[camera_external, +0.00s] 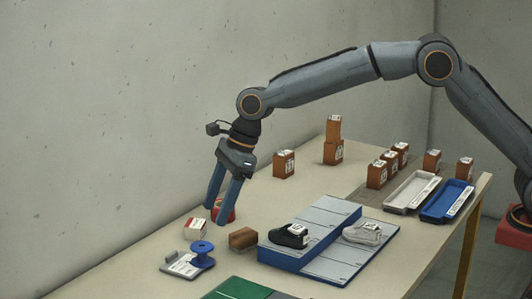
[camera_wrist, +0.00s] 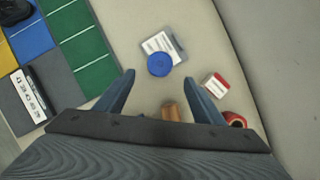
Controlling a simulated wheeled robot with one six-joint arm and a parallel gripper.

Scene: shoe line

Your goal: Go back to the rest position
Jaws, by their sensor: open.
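My gripper (camera_external: 217,214) is open, with its two blue fingers pointing down over the far left part of the table. Nothing is seen held between the fingers. In the wrist view my gripper (camera_wrist: 159,77) has its fingers spread, with a brown block (camera_wrist: 170,112) and a blue spool (camera_wrist: 160,64) showing below and ahead. In the external view a red round item (camera_external: 229,215) is partly hidden behind the fingers. The arm stretches out leftward from its base at the right. How high the fingertips are above the table is hard to tell.
A red-and-white box (camera_external: 195,230), the spool (camera_external: 202,250) and the brown block (camera_external: 243,238) stand near the fingers. A stepped platform (camera_external: 325,262) carries a black shoe (camera_external: 289,236) and a white shoe (camera_external: 362,233). Several brown boxes, a white tray (camera_external: 411,190) and a blue tray (camera_external: 440,203) lie rightward.

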